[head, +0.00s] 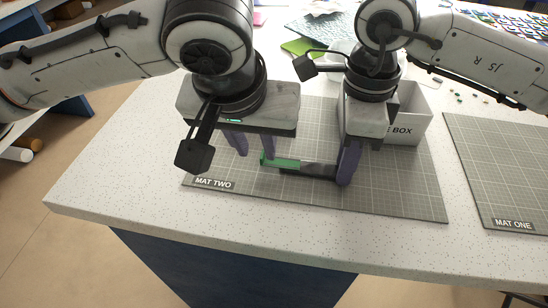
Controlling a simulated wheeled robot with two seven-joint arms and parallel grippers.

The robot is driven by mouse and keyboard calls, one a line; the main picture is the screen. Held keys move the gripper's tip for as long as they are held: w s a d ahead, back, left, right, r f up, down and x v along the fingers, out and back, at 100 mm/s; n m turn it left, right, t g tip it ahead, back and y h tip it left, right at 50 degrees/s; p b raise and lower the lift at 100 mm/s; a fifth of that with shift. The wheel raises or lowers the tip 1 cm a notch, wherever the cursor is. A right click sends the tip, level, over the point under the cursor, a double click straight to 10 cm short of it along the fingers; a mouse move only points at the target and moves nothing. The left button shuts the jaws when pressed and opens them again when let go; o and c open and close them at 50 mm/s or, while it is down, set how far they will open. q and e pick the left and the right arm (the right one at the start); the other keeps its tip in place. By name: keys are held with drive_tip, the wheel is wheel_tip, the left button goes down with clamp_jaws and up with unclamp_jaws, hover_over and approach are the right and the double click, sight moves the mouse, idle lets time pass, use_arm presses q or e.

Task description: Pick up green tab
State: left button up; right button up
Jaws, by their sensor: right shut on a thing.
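The green tab (283,162) is a thin bright green strip above the dark grid of MAT TWO (410,201). A dark grey strip (318,170) adjoins its right side; I cannot tell whether both are one piece. My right gripper (347,165) is at the right end of this strip and is shut on it, with its grip partly hidden. My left gripper (252,147) points down at the tab's left end. Its two purple fingers are apart with nothing visible between them. The right finger is close to the tab; contact is unclear.
A white box (412,128) lettered "E BOX" stands behind my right gripper. MAT ONE (510,190) lies at the right, bare in front. A lime-green item (298,46) lies behind my arms. The table's front edge is clear.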

sight(261, 158)
use_arm(q)
drive_tip(key=shift+x, duration=1.9)
clamp_jaws()
